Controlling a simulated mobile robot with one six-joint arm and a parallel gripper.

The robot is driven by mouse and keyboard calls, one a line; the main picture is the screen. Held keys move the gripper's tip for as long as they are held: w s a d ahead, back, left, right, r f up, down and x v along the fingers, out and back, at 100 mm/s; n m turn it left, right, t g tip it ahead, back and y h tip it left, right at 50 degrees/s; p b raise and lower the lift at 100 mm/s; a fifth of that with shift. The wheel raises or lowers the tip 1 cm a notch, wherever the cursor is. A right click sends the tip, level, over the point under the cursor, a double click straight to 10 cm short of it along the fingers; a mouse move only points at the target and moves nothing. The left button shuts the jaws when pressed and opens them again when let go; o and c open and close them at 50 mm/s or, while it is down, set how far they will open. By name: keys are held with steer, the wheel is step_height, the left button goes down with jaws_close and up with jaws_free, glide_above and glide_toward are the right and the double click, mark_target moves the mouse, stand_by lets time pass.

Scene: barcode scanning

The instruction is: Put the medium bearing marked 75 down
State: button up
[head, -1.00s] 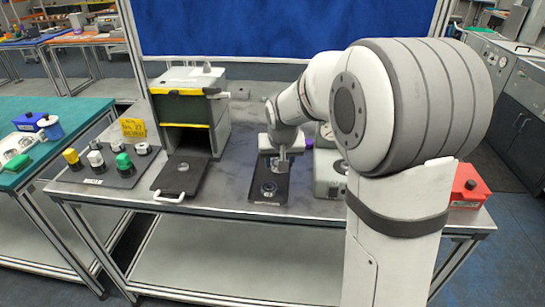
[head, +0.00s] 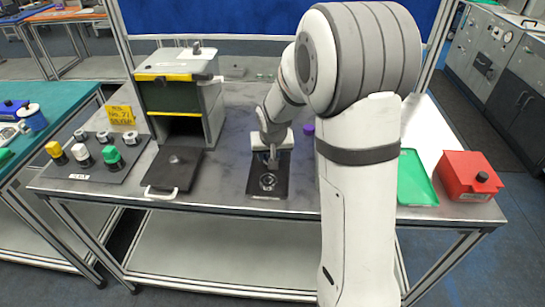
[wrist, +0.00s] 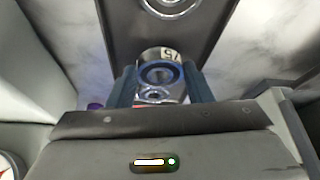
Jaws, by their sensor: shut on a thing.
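The medium bearing (wrist: 161,66) is a steel ring with a blue inner band. Its pale label carries dark digits, tilted and partly cut, which I cannot read surely. My gripper (wrist: 160,88) is shut on it, one blue-grey finger on each side. In the head view my gripper (head: 270,158) hangs over the rear part of a black tray (head: 254,187). A ring-shaped metal piece (head: 268,181) lies on the front of that tray. The bearing is hard to make out in the head view, and its height above the tray is unclear.
A dark board (head: 90,170) with coloured knobs is farther left. A green tray (head: 415,180) and a red box (head: 468,178) are right. My arm hides the table between.

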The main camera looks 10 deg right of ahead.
steer(key=shift+f, duration=0.85)
steer(key=shift+f, duration=0.2)
steer(key=o, duration=1.1)
steer(key=shift+r, duration=0.1)
